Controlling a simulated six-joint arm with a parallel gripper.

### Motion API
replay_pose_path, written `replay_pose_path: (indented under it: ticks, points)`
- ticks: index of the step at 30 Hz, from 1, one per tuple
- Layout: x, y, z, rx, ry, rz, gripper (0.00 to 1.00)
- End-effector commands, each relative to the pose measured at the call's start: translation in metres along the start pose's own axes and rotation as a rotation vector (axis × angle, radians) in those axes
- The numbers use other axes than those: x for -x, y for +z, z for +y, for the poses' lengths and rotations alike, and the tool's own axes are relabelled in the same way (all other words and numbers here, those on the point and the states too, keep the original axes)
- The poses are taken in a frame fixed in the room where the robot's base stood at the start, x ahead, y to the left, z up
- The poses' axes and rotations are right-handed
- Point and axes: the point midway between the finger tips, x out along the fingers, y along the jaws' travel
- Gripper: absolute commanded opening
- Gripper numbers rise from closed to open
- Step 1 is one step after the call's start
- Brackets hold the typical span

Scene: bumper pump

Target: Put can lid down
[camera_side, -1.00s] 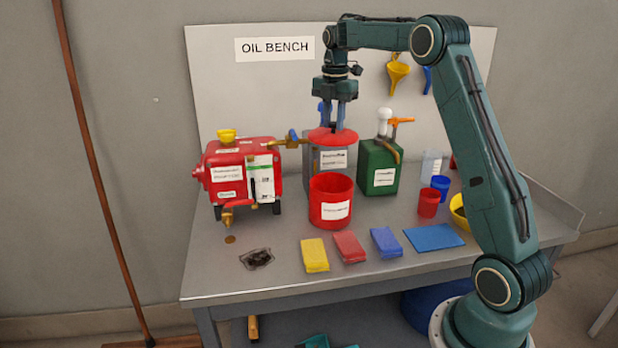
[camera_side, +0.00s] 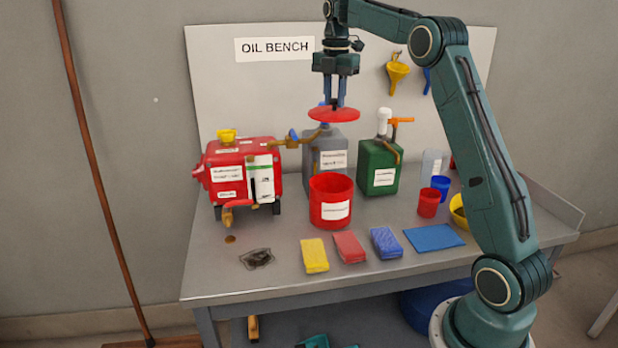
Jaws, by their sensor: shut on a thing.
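The red can lid (camera_side: 334,115) is a round, shallow disc, held roughly level in the air. My gripper (camera_side: 335,103) is shut on the lid from above, at its middle. The red can (camera_side: 331,212) stands upright on the bench with its top open and a white label on its front. The lid is well above the can's rim and, in this view, overlaps the top of the grey can behind. The exact grip point on the lid is small and hard to make out.
A grey can (camera_side: 326,157) stands behind the red can, a green can (camera_side: 380,167) to its right. A red tank (camera_side: 242,172) with brass taps is at left. Yellow (camera_side: 314,256), red (camera_side: 348,247) and blue (camera_side: 386,243) pads lie in front.

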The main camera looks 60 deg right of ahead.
Motion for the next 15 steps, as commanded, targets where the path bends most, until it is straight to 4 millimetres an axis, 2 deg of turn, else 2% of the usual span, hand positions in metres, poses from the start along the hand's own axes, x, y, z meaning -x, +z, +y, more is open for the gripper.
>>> replay_pose_path:
  ticks: [8,15]
  points:
    - [0.000,0.001,-0.001,-0.004,0.000,0.000,0.01]
    - [-0.006,0.018,-0.018,-0.069,0.000,0.000,0.01]
